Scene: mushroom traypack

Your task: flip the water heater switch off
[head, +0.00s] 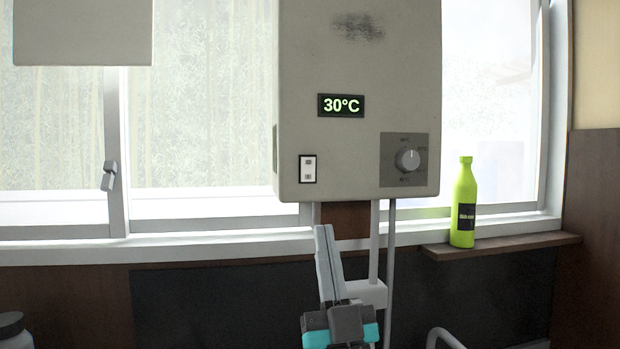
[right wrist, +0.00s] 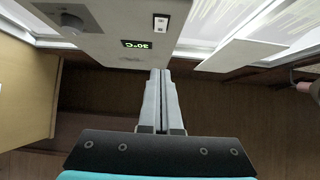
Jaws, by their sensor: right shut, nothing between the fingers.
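The water heater (head: 350,60) is a pale grey box on the wall in front of the window. Its lit display (head: 341,105) reads 30°C. The small white switch (head: 308,169) in a black frame sits at its lower left; it also shows in the right wrist view (right wrist: 160,22). I cannot tell which way its rocker is tilted. My right gripper (head: 322,230) is shut and empty, pointing up just below the heater's bottom edge, below and slightly right of the switch and apart from it. My left gripper is not in view.
A round dial (head: 407,159) sits at the heater's lower right. Pipes (head: 390,240) run down from the heater, close to the right gripper. A green bottle (head: 464,205) stands on a wooden ledge (head: 505,243) at the right. A grey panel (head: 82,32) hangs at upper left.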

